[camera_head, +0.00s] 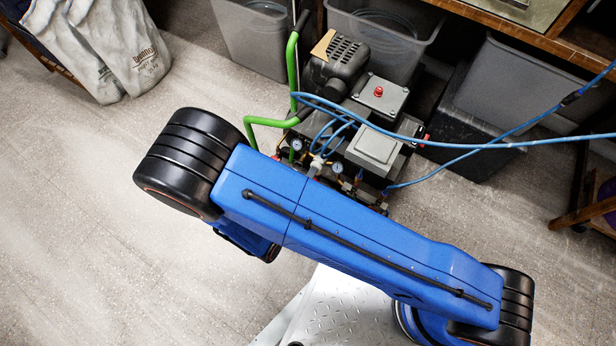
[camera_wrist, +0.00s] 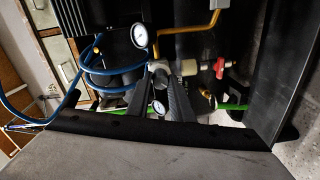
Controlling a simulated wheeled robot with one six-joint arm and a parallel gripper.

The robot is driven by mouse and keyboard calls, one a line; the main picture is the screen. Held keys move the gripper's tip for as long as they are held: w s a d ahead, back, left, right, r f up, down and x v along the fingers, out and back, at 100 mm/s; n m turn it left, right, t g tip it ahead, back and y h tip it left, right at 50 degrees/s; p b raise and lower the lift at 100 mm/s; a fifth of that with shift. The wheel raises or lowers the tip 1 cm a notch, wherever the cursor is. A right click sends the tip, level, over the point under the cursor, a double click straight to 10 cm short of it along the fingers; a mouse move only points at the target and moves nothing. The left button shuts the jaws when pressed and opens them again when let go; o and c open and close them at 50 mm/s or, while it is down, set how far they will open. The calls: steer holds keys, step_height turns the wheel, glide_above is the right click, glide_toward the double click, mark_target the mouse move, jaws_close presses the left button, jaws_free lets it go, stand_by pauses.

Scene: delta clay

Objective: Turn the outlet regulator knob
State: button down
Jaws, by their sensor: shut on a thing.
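The compressor with its outlet fittings stands on the floor in the head view; its grey box (camera_head: 375,148) is beside small round gauges (camera_head: 337,169). My gripper is hidden behind my blue arm there. In the wrist view, my gripper (camera_wrist: 161,72) reaches forward with its two dark fingers closed around the small outlet regulator knob (camera_wrist: 158,66), which is mostly covered by the fingertips. A white gauge (camera_wrist: 140,36) is just above left of the fingertips, and another gauge (camera_wrist: 158,108) shows between the fingers. The knob's angle cannot be told.
A red valve handle (camera_wrist: 219,67) and a brass pipe (camera_wrist: 190,45) are close right of the fingers. Blue hoses (camera_head: 450,145) run rightward from the compressor. A green handle (camera_head: 292,75) rises at its left.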

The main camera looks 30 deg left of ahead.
steer(key=m, duration=0.6)
steer(key=shift+d+f, duration=0.1)
stand_by(0.5)
steer(key=c, duration=1.6)
jaws_free()
steer(key=shift+o, duration=0.2)
steer(key=shift+s, duration=0.1)
steer(key=s, duration=1.7)
steer(key=shift+a+r, duration=0.35)
steer(key=shift+a, duration=0.1)
steer(key=shift+s, duration=0.2)
